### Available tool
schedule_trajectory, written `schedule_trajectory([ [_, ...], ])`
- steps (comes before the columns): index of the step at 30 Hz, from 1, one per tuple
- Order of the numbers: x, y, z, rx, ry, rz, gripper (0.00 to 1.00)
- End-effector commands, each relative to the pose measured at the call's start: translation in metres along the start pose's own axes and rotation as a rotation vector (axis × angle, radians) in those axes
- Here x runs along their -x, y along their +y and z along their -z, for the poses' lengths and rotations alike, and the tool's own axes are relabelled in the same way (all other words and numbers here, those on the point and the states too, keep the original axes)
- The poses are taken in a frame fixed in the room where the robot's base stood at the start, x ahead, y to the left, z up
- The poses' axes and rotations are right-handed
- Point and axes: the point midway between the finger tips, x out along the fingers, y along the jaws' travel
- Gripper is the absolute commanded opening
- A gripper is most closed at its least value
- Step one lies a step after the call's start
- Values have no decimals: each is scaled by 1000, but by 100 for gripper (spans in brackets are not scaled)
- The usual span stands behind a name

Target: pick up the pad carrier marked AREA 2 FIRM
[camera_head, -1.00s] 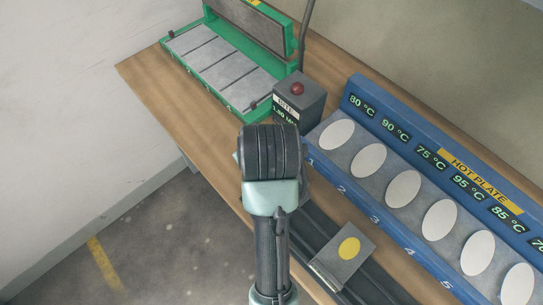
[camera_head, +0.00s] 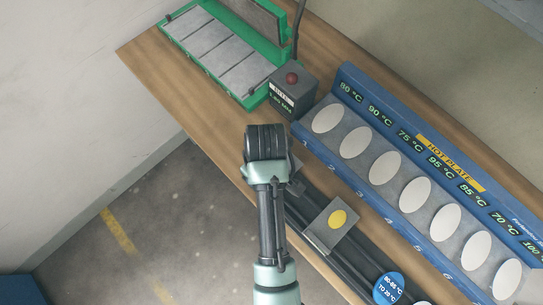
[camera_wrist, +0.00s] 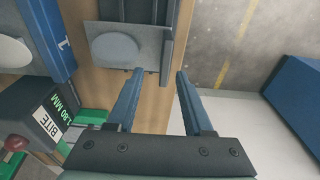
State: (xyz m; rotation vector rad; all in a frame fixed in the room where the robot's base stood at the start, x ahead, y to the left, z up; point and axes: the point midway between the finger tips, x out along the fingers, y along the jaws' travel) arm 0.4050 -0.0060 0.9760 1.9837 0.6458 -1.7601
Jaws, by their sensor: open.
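A grey plate-like carrier with a blue-grey oval pad (camera_wrist: 118,46) lies on the dark rail in the wrist view, just left of and beyond my fingertips. Its marking cannot be read. In the head view my wrist hides most of that spot. Another grey carrier (camera_head: 318,235) with a yellow oval pad sits farther along the rail; no lettering on it is legible. I cannot tell which is AREA 2 FIRM. My gripper (camera_wrist: 158,76) is open, with nothing between its fingers. Its fingers are hidden in the head view.
The blue hot plate (camera_head: 350,85) with several white ovals runs alongside the rail. The bite box (camera_head: 305,95) with a red button and the green press (camera_head: 205,72) stand at the upper left. A round blue temperature sign (camera_head: 388,289) is near the front. Open floor (camera_head: 150,225) lies left.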

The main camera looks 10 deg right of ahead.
Motion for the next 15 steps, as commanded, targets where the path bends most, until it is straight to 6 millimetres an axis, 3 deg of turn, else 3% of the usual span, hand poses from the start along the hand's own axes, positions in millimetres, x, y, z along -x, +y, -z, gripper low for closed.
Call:
schedule_trajectory([
  [15,-53,-8,-8,1,0,-1,51],
])
